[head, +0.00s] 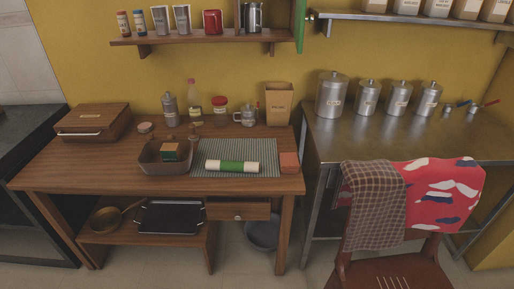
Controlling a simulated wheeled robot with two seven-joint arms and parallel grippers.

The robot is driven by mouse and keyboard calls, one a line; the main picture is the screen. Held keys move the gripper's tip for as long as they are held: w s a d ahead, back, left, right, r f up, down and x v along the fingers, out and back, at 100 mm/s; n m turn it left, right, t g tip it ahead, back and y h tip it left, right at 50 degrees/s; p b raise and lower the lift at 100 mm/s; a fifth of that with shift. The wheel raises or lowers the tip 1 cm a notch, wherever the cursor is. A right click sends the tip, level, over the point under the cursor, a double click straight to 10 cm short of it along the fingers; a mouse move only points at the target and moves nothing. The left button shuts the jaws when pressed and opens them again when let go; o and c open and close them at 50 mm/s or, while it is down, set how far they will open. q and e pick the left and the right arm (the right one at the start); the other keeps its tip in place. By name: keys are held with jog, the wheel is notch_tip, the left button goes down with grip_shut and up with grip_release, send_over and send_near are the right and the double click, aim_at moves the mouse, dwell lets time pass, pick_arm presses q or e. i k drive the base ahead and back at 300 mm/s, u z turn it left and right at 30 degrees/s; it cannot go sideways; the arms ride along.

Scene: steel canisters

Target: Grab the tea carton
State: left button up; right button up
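A tan upright carton (279,103) with a small label stands at the back right of the wooden table (100,170). The label is too small to read, so I cannot tell for sure that it is the tea carton. A small green and orange block (171,151) sits in a grey-brown bin (166,166) on the same table; I cannot tell what it is. Neither of my grippers shows in the head view.
A green-and-white roll (232,167) lies on a striped mat (208,152). Steel canisters (332,95) stand on the metal table (400,138). A chair (385,269) with cloths blocks its front. A shelf (205,37) hangs above.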

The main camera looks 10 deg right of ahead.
aim_at(170, 152)
jog(key=z, duration=0.4)
jog(key=i, duration=1.4)
jog(key=u, duration=2.25)
